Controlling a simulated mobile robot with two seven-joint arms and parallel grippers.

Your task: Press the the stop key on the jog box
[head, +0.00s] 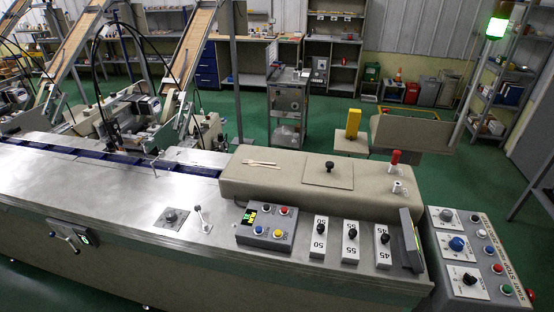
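A small grey control box (267,227) sits on the steel machine top, near the middle of the head view. It looks like the jog box. It has a small lit display (250,216), a red key (284,211), a yellow key (277,233) and a blue key (259,230). The key labels are too small to read. A separate grey panel (463,262) at the right has knobs, red and green buttons and a strip with printed words. Neither of my grippers shows in this view.
Black-knobbed levers on white numbered plates (319,240) stand right of the box. A dark tilted display (411,240) stands beyond them. A beige raised cover (290,185) lies behind the box. A knob (170,216) and a lever (203,218) stand to its left.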

